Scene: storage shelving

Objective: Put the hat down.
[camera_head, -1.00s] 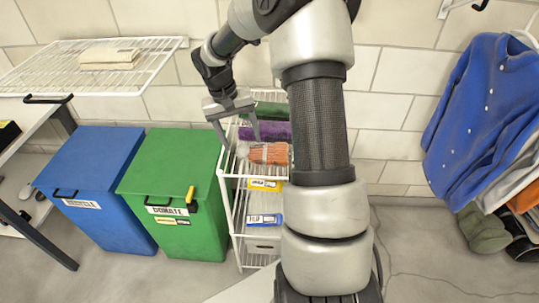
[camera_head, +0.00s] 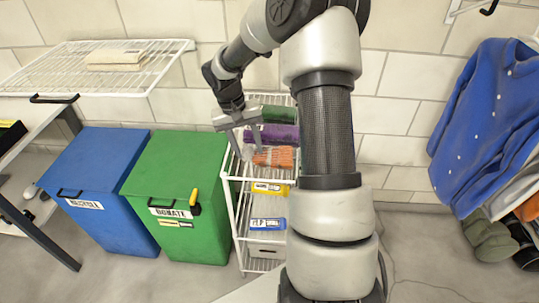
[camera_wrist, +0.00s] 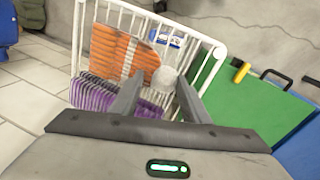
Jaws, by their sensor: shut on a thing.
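The hat (camera_head: 274,157) is orange and ribbed with a pale band and a light grey pompom. It lies at the front of the top basket of a white wire rack (camera_head: 227,177). In the wrist view the hat (camera_wrist: 115,52) spreads over the basket, and its pompom sits between the fingers. My gripper (camera_head: 248,152) points down at the hat's left end and is shut on the hat at the pompom; it also shows in the wrist view (camera_wrist: 160,98). I cannot tell whether the hat's whole underside rests on the basket.
A purple knit item (camera_head: 272,135) and a green one (camera_head: 278,113) lie behind the hat. A green donate bin (camera_head: 180,165) and a blue recycle bin (camera_head: 95,170) stand left of the rack. Blue clothing (camera_head: 490,110) hangs at the right. A wire shelf (camera_head: 55,65) is upper left.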

